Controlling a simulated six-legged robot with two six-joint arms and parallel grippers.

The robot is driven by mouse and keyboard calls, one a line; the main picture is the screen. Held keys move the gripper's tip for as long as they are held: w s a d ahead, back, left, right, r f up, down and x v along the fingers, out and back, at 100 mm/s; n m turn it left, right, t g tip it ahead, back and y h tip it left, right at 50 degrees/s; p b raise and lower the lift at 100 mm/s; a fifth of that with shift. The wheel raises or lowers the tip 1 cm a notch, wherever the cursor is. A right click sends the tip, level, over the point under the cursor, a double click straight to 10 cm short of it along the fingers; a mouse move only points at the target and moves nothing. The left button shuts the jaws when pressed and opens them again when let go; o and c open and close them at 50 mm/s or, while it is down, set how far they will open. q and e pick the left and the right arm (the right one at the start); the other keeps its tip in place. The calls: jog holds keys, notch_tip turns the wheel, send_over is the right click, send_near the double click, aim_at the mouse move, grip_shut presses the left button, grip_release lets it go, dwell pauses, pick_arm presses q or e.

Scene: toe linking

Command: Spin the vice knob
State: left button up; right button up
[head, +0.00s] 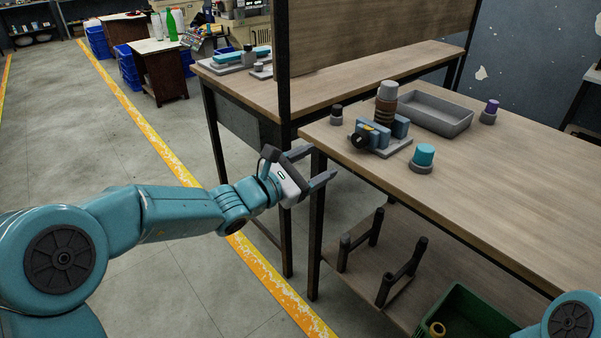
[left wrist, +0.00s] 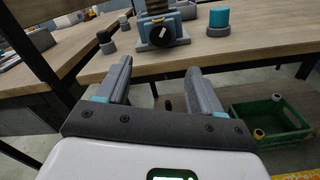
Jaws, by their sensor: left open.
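A blue vice (head: 398,127) stands on a grey base plate on the right-hand wooden table, near its front left corner. Its round black knob (head: 360,141) faces the table's front left edge. My left gripper (head: 318,166) is open and empty, just off the table's corner, apart from the knob. In the left wrist view, its fingers (left wrist: 159,78) point toward the vice, with the knob beyond the gap between them.
A teal cylinder (head: 423,155) in a grey holder stands right of the vice. A brown-ringed grey cylinder (head: 386,100), a black-topped peg (head: 336,115), a grey tray (head: 430,112) and a purple-topped peg (head: 490,111) stand around it. A green crate (head: 470,318) sits below.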

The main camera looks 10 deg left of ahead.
pick_arm(q)
jog(key=v, duration=0.4)
jog(key=shift+c, duration=0.4)
jog(key=shift+c, duration=1)
jog(key=n+p, duration=0.7)
jog(key=n, duration=0.5)
send_near(357, 140)
jog(key=x, duration=0.9)
